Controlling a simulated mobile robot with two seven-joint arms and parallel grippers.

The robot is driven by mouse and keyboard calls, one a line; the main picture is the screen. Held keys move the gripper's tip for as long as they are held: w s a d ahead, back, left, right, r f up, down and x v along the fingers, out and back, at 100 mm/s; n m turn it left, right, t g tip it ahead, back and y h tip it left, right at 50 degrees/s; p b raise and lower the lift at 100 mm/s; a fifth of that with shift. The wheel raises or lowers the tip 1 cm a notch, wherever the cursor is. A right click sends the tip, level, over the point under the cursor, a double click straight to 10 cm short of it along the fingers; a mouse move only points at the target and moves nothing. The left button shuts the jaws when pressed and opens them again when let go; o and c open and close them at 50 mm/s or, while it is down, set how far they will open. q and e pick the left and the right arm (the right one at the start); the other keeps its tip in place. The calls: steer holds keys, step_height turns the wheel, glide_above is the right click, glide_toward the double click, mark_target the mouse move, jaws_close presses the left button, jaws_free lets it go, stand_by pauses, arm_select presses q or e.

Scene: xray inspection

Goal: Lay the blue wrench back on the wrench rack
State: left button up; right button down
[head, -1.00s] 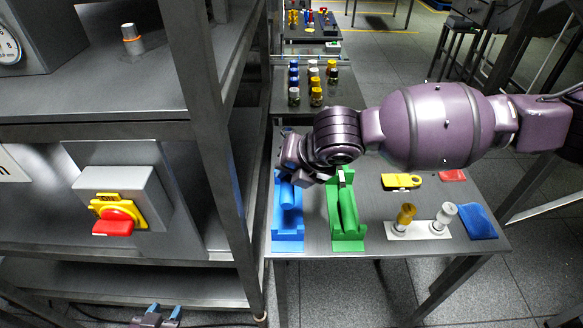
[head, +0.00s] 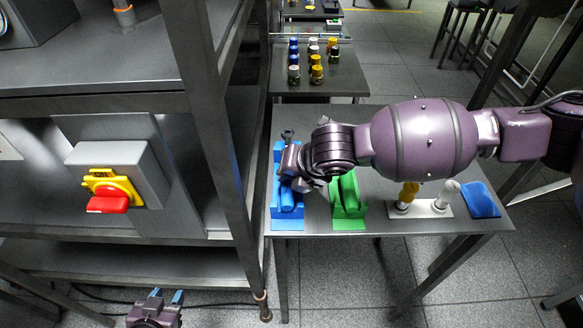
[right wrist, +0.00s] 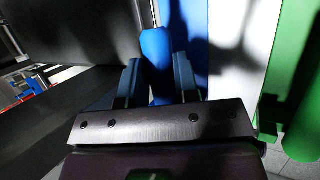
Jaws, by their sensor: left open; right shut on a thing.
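The blue wrench shows its grey head (head: 287,134) past my right gripper (head: 291,182) in the head view, with its blue handle (head: 287,200) on the near side. The blue wrench rack (head: 287,224) is directly under it on the table. In the right wrist view the two fingers of the right gripper (right wrist: 157,66) are closed on the blue handle (right wrist: 156,45). The handle lies in line with the rack, but I cannot tell whether it touches it. My left gripper (head: 163,300) is open and empty, low at the bottom edge, away from the table.
A green rack (head: 349,223) with a green handle stands just right of the blue one. A white holder (head: 425,209) with yellow and white pieces and a blue pad (head: 480,200) are farther right. A metal frame post (head: 222,130) stands close on the left.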

steer(key=shift+f, duration=0.35)
stand_by(0.5)
steer(key=c, duration=0.8)
jaws_free()
steer(key=p+v, duration=0.1)
steer(key=v, duration=0.9)
steer(key=shift+s+d+r, duration=0.15)
steer(key=shift+d+r, duration=0.05)
steer(key=shift+r, duration=0.1)
